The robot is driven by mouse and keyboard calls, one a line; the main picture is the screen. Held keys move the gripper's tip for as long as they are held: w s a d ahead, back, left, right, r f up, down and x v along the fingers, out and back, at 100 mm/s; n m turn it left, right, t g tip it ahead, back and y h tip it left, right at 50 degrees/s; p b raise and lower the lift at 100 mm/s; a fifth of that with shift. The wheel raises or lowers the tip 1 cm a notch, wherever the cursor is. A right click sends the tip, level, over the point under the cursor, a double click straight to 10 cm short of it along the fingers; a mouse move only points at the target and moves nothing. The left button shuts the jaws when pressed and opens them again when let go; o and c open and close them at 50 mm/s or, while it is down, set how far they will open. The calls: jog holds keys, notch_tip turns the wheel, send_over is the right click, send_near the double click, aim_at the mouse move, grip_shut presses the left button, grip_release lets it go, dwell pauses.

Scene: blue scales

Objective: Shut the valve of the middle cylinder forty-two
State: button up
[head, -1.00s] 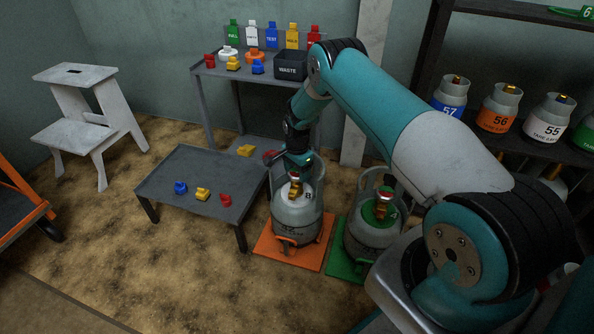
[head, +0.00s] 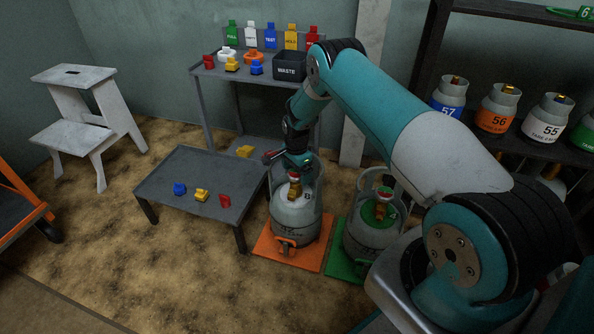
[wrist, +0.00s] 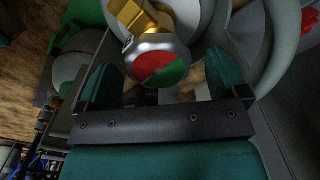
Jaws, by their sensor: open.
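A grey cylinder (head: 296,222) marked 42 stands upright on an orange mat (head: 267,250). Its brass valve (head: 294,190) has a round knob on top. In the wrist view the knob (wrist: 157,68) shows a red and a green part, with the brass body (wrist: 140,15) beyond it. My gripper (wrist: 158,82) is open, with one teal finger on each side of the knob. Nothing is gripped, and whether a finger touches the knob I cannot tell. In the head view my gripper (head: 296,165) is just above the valve, partly hidden by my own wrist.
A second grey cylinder (head: 370,235) stands close on the right on a green mat (head: 342,262). A low grey table (head: 190,170) with blue, yellow and red pieces is at the left. Open floor lies in front.

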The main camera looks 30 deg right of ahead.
aim_at(296, 173)
notch_tip(296, 173, up, 17)
jog(key=p, duration=0.5)
jog(key=shift+r, duration=0.2)
jog(key=s+a+r+n+y, duration=0.1)
jog(key=s+a+r+n, duration=0.5)
jog(key=a+r, duration=0.35)
jog(key=s+a+r+n+y, duration=0.1)
jog(key=s+a+r+n, duration=0.5)
jog(key=a+r, duration=0.4)
jog(key=s+a+r+n+y, duration=0.1)
jog(key=s+a+r+n, duration=0.2)
jog(key=s, duration=0.5)
jog(key=s+a+r+n, duration=0.2)
jog(key=s+n, duration=0.3)
jog(key=s, duration=0.4)
jog(key=s+a+r+n+y, duration=0.1)
jog(key=s+a+r+n, duration=0.15)
jog(key=s+n, duration=0.4)
notch_tip(296, 173, up, 30)
jog(key=m+p, duration=0.2)
jog(key=p, duration=2.7)
jog(key=shift+s+d+f, duration=0.15)
jog(key=shift+s, duration=0.25)
